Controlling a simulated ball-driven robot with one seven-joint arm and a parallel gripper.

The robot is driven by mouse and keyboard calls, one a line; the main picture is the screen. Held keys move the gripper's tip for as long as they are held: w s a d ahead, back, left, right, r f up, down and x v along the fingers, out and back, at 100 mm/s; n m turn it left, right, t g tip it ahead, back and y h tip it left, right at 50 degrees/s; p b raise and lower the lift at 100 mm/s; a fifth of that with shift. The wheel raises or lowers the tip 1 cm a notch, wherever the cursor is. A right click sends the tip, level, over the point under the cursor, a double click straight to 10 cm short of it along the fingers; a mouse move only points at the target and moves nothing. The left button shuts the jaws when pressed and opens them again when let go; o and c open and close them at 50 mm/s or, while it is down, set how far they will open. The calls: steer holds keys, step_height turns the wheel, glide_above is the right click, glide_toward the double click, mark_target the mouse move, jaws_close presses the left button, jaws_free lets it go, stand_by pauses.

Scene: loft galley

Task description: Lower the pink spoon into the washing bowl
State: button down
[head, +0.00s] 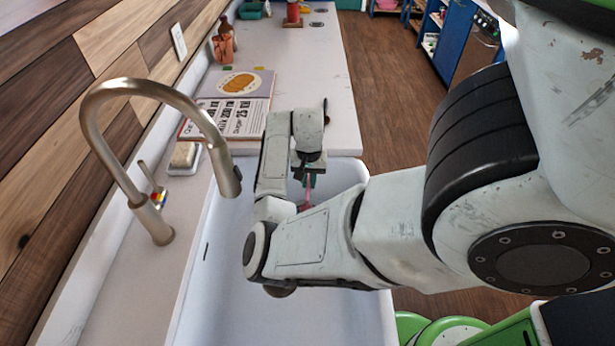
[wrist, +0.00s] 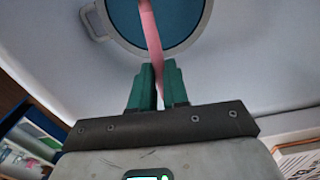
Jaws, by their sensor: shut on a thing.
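The pink spoon (wrist: 151,35) is held by its handle between the teal fingers of my gripper (wrist: 157,68), which is shut on it. In the wrist view the spoon reaches away from the fingers across the washing bowl (wrist: 184,30), which has a blue inside, a pale rim and a side handle. The far end of the spoon is out of that view. In the head view my gripper (head: 309,176) is over the white sink, with a bit of pink spoon (head: 306,205) showing below it. My arm hides the bowl there. I cannot tell whether spoon and bowl touch.
The white sink (head: 225,270) lies under my arm. A curved metal tap (head: 150,88) arches over its left side. A sponge (head: 184,154) sits on a dish by the wall. An open book (head: 232,112) lies on the counter beyond. Blue cabinets (head: 455,45) stand across the floor.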

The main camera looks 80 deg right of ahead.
mark_target(309, 191)
step_height(309, 191, down, 8)
steer(key=b, duration=0.7)
steer(key=shift+f+b, duration=0.25)
steer(key=shift+b, duration=0.1)
steer(key=shift+f+b, duration=2)
steer(key=shift+f, duration=1.7)
steer(key=c, duration=1)
jaws_free()
steer(key=shift+c, duration=0.2)
step_height(309, 191, up, 11)
steer(key=shift+f, duration=0.1)
